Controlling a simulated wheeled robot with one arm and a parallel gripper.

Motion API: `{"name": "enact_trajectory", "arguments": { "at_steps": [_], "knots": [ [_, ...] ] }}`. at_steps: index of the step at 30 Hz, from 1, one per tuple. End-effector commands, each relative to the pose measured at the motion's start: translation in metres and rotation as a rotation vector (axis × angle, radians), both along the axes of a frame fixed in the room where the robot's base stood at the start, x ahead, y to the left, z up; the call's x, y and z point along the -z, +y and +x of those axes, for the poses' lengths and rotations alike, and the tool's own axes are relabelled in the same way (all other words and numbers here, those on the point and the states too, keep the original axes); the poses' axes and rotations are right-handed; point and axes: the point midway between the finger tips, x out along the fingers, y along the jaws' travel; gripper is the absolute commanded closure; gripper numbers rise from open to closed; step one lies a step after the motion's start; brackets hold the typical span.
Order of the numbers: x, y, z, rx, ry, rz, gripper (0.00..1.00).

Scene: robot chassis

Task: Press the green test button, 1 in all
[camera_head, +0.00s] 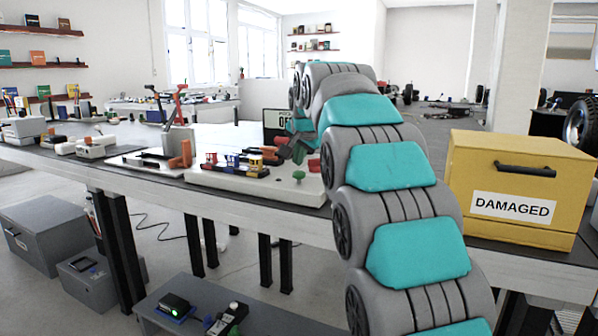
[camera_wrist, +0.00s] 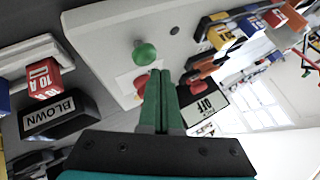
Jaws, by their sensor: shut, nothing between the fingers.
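The green test button (camera_head: 298,175) is a round green knob on the white panel (camera_head: 230,182) on the workbench. In the wrist view the green button (camera_wrist: 145,53) stands up from the panel, just beyond and slightly left of my fingertips. My gripper (camera_wrist: 160,73) is shut and empty, its two green fingers together. A gap between the tips and the button seems to show, but I cannot judge its depth. A red knob (camera_wrist: 140,84) is partly hidden behind the fingers.
Several coloured fuses (camera_head: 236,163) stand along the panel's far part. An OFF display (camera_wrist: 203,106) is right of the fingers in the wrist view. A BLOWN box (camera_wrist: 52,115) and a red 10 A fuse (camera_wrist: 46,79) are left. A yellow DAMAGED box (camera_head: 520,172) stands at the bench's right.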

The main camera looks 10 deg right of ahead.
Motion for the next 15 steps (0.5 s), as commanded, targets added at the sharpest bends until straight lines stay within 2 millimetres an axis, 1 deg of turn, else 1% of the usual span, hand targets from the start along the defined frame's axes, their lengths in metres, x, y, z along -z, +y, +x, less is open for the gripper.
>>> {"name": "enact_trajectory", "arguments": {
  "at_steps": [5, 15],
  "knots": [
    [-0.005, 0.000, 0.000, -0.001, -0.001, 0.000, 1.00],
    [-0.036, 0.000, 0.000, 0.000, 0.000, 0.000, 1.00]
  ]
}}
